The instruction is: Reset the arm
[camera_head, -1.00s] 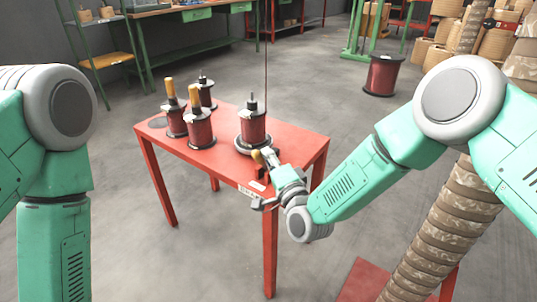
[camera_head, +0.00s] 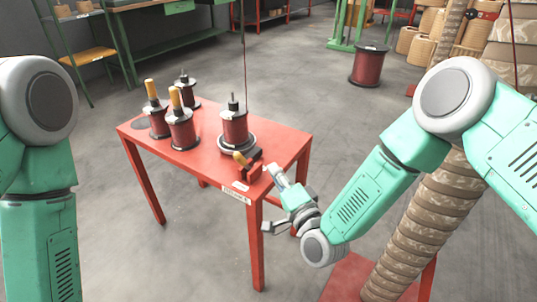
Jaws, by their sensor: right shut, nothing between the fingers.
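My right arm (camera_head: 370,197) comes in from the right. Its gripper (camera_head: 270,198) is beside the front right corner of the red table, shut and empty, apart from the things on the table. My left arm (camera_head: 40,200) hangs down at the left edge, and its gripper is out of view. A copper-red coil (camera_head: 235,126) stands upright on a dark round base on the table. In front of it a small red block (camera_head: 249,170) with a wooden-coloured handle sits near the table's front edge.
The red table (camera_head: 195,165) also bears several upright coils (camera_head: 182,132) at its left, some with orange handles. A large spool (camera_head: 369,65) stands on the floor behind. A wrapped column (camera_head: 420,235) stands at right.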

